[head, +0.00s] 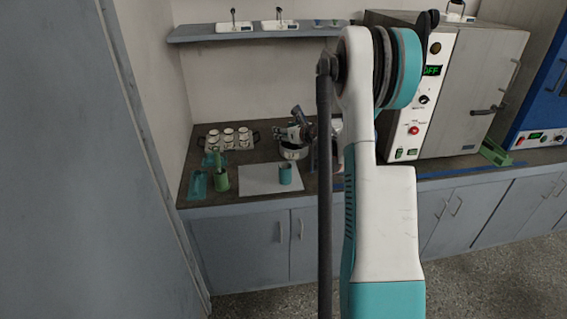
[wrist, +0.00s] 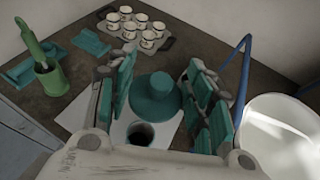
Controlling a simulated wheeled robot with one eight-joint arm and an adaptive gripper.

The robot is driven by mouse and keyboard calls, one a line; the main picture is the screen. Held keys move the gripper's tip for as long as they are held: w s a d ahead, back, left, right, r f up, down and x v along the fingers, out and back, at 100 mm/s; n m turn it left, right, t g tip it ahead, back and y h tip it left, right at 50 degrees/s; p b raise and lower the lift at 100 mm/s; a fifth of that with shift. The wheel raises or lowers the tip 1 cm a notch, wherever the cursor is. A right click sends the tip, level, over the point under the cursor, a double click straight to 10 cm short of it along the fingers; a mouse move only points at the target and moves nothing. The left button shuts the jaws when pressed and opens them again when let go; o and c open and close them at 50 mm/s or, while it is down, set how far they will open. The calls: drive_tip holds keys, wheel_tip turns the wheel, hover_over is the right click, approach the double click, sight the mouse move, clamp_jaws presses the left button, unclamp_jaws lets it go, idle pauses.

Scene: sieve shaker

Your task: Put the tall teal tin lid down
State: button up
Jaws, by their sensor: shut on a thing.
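The teal lid (wrist: 155,98), a round disc with a raised middle, is between the teal finger pads of my gripper (wrist: 162,100) in the wrist view. My gripper is shut on it. An open teal tin (wrist: 140,133) with a dark inside shows just below the lid in that view. In the head view the tin (head: 285,174) stands upright on a white sheet (head: 256,181). My gripper (head: 294,134) is above and behind it there, and I cannot make out the lid in that view.
A tray of several white cups (wrist: 140,30) stands at the back. A green pot (wrist: 51,76) and teal trays (wrist: 90,41) are at the left. The sheet left of the tin is clear.

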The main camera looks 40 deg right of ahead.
drive_tip(key=b, duration=0.3)
hover_over(285, 174)
drive_tip(key=w+d, duration=0.2)
wheel_tip(285, 174, down, 13)
drive_tip(key=shift+s+a+r, duration=0.1)
drive_tip(key=shift+a+r, duration=0.05)
drive_tip(key=shift+r, duration=0.1)
drive_tip(key=shift+f+b, duration=0.3)
drive_tip(key=shift+f, duration=0.1)
drive_tip(key=shift+f, duration=0.2)
drive_tip(key=o, duration=0.9)
drive_tip(key=shift+r, duration=0.1)
